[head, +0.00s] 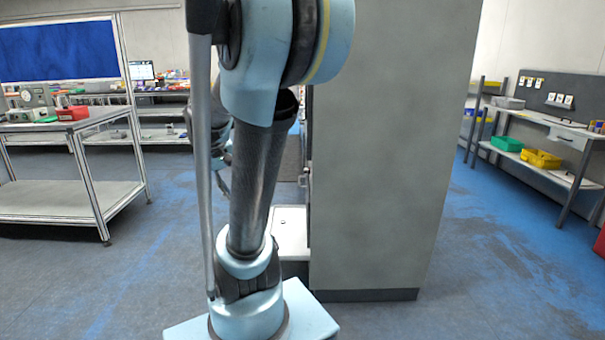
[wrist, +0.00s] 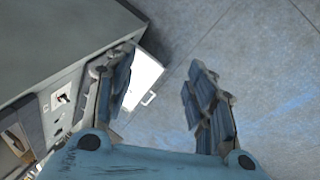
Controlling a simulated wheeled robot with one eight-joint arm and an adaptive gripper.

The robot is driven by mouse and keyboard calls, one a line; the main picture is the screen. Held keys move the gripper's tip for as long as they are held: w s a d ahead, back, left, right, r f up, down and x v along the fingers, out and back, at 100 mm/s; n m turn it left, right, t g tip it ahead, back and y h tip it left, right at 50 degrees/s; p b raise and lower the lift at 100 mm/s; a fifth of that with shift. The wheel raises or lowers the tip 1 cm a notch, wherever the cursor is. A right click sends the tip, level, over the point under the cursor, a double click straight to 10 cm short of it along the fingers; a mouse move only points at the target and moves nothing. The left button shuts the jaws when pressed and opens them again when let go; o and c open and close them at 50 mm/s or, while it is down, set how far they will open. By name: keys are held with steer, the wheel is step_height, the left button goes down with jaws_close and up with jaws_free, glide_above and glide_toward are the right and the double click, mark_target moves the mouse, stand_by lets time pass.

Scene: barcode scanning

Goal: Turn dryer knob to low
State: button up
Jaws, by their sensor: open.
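The grey cabinet (head: 390,150) stands right of my arm in the head view, with its plain side towards the camera. In the wrist view, a grey machine panel (wrist: 90,80) fills the left side. It bears a small dark control on a white plate (wrist: 63,98), possibly the dryer knob; its setting is too small to read. My gripper (wrist: 160,68) is open and empty. Its left finger overlaps the panel's edge in the picture, while its right finger is over the floor. The dark control lies left of the left finger, apart from it.
A white panel with a handle (wrist: 146,80) shows behind the left finger. In the head view, a shelved workbench (head: 70,195) stands at left and a table with green and yellow bins (head: 540,158) at right. Blue-grey floor (head: 480,260) is clear right of the cabinet.

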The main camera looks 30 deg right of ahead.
steer(key=w+d+r+m+g+h, duration=0.1)
steer(key=w+d+r+h, duration=0.1)
steer(key=w+d, duration=0.4)
steer(key=w+d+r+m+g+h, duration=0.15)
steer(key=w+d, duration=0.25)
steer(key=w, duration=0.4)
steer(key=w+d+m+g+h, duration=0.25)
steer(key=w+d, duration=0.45)
steer(key=w, duration=0.4)
steer(key=m+g+h, duration=0.5)
steer(key=m, duration=0.3)
glide_toward(307, 171)
steer(key=w+d+x, duration=0.1)
steer(key=x, duration=0.7)
steer(key=shift+w, duration=0.2)
steer(key=shift+d+f, duration=0.1)
steer(key=c, duration=1)
